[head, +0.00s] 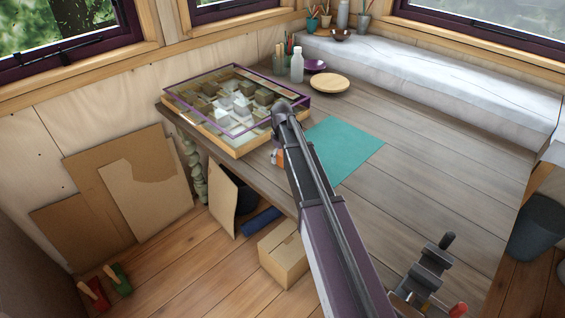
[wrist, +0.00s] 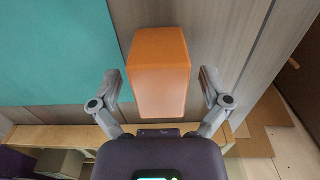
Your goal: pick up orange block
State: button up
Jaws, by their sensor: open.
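The orange block (wrist: 158,72) stands on the grey wooden table in the wrist view, with its top and one long side showing. My gripper (wrist: 160,82) is open, with one finger on each side of the block and a visible gap on both sides. I cannot tell how far the fingertips are above the tabletop. In the head view only a small orange part of the block (head: 278,157) shows beside my arm, near the table's front-left edge. My gripper is hidden behind the arm there.
A teal mat (head: 345,148) lies beside the block. A purple-framed tray (head: 228,147) of grey blocks stands behind. A bottle (head: 297,66), a wooden plate (head: 329,83) and a clamp-like tool (head: 428,272) are on the table.

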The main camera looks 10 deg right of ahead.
jog(key=shift+f, duration=0.3)
jog(key=shift+c, duration=0.2)
jog(key=c, duration=1.2)
